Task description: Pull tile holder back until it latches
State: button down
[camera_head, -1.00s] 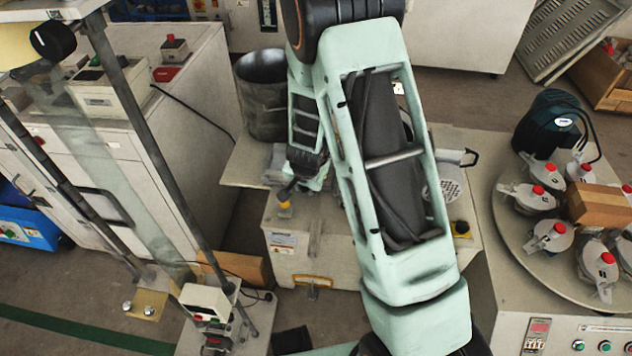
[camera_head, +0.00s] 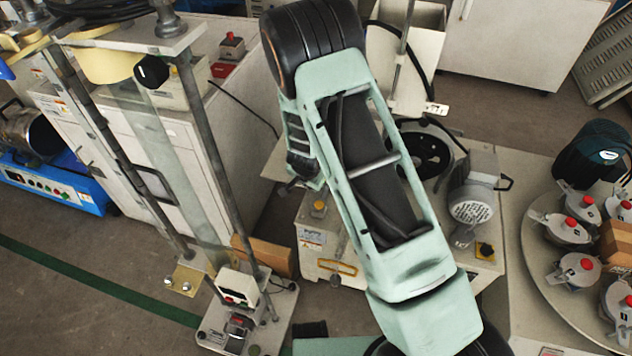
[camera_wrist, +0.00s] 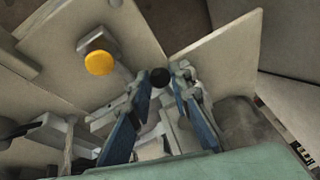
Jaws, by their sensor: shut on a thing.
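In the wrist view my gripper (camera_wrist: 163,78) has its two blue-grey fingers closed about a black ball knob (camera_wrist: 160,77), which shows between the fingertips. The knob seems to sit on the tile holder's handle; the holder itself is hard to make out behind the fingers. In the head view the pale testing machine (camera_head: 330,250) stands behind my green arm. Only a small dark part of my gripper (camera_head: 288,187) shows there, at the machine's left side; the arm hides the rest and the knob's grip.
A yellow knob (camera_wrist: 100,62) on a metal bracket is close to the left of my gripper, and a pale plate (camera_wrist: 218,45) is to its right. A post stand (camera_head: 215,140) is left of the machine. A grey motor (camera_head: 472,195) and a round table with several lidded pots (camera_head: 565,228) are at right.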

jog(key=c, duration=1.8)
grip_release()
jog(key=shift+o, duration=0.2)
jog(key=shift+r, duration=0.1)
jog(key=v, duration=1.2)
